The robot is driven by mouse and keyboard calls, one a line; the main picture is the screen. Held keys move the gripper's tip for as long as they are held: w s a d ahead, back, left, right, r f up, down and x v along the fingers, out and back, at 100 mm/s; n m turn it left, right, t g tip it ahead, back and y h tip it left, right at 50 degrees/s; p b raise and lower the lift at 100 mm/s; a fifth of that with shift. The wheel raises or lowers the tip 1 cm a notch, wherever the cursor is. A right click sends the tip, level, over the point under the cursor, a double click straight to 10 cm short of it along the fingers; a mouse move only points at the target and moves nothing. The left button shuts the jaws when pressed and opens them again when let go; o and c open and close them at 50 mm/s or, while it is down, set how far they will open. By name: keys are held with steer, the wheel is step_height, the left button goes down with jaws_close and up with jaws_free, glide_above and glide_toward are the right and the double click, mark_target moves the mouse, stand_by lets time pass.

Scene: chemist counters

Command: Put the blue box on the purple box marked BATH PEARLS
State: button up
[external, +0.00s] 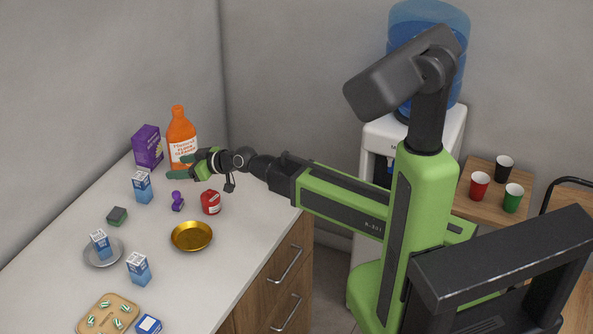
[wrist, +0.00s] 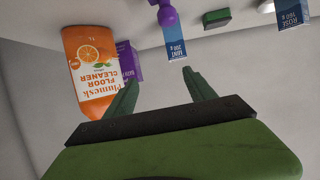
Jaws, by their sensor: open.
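The purple box (external: 148,147) stands upright at the back left of the counter; its marking is too small to read. It also shows in the wrist view (wrist: 130,62), partly behind the orange bottle. Blue-and-white cartons also stand on the counter: one in the middle (external: 142,187), one nearer (external: 139,269), and one on a plate (external: 101,244). My gripper (external: 178,168) is open and empty, above the counter in front of the orange bottle.
The orange cleaner bottle (external: 181,138) stands right of the purple box. A purple figure (external: 178,201), red jar (external: 211,202), gold bowl (external: 192,244), dark green sponge (external: 117,216), plate (external: 88,260) and wooden tray (external: 85,324) are spread about. Bare counter lies between them.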

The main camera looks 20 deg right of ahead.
mark_target(147, 180)
steer(key=shift+s+a+f, duration=0.3)
steer(key=shift+s+a, duration=0.3)
steer(key=shift+a, duration=0.05)
steer(key=shift+s+a+f, duration=0.25)
steer(key=shift+s+a, duration=0.35)
steer(key=b+x, duration=0.4)
steer(key=x, duration=0.7)
steer(key=shift+a+f, duration=0.2)
steer(key=shift+a, duration=0.05)
steer(key=shift+b+x, duration=1.3)
steer(key=shift+x, duration=1.75)
steer(key=shift+s+r, duration=0.2)
jaws_close()
